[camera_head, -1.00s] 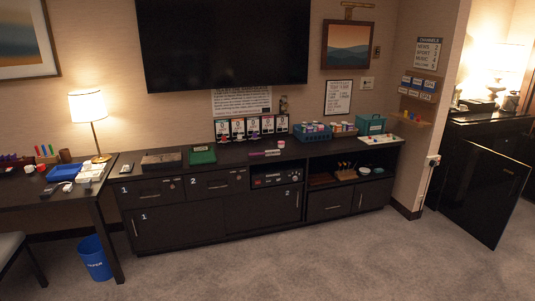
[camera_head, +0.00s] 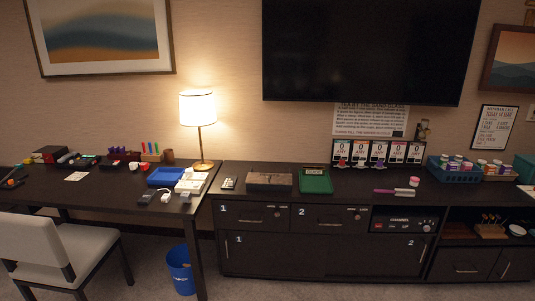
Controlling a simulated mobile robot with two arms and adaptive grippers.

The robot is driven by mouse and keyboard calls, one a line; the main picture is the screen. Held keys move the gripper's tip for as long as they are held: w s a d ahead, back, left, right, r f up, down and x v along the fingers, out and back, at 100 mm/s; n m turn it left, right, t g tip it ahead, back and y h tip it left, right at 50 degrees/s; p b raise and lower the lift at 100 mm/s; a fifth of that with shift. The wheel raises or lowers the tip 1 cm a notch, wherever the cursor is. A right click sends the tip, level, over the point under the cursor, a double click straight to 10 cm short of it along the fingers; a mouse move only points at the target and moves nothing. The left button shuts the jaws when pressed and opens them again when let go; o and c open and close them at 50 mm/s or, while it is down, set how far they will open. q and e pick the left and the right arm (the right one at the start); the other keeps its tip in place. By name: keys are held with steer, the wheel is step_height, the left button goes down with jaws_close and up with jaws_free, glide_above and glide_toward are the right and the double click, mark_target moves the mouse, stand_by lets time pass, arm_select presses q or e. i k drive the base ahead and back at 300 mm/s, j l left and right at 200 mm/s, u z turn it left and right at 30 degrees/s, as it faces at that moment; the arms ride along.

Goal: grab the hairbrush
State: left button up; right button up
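A slim pink-purple item that looks like a hairbrush (camera_head: 395,191) lies flat on top of the dark cabinet, below the TV and right of the green tray. It is small in the head view, so its bristles cannot be made out. A small pink-and-white jar (camera_head: 414,181) stands just behind its right end. Neither of my grippers is in view.
The dark cabinet (camera_head: 345,201) also holds a green tray (camera_head: 315,181), a grey-brown box (camera_head: 269,181), number cards and a blue basket (camera_head: 453,171). A desk with a lamp (camera_head: 198,110), chair (camera_head: 40,250) and blue bin (camera_head: 180,270) stand left.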

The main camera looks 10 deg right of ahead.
mark_target(397, 192)
steer(key=i+j, duration=0.1)
steer(key=i, duration=1.7)
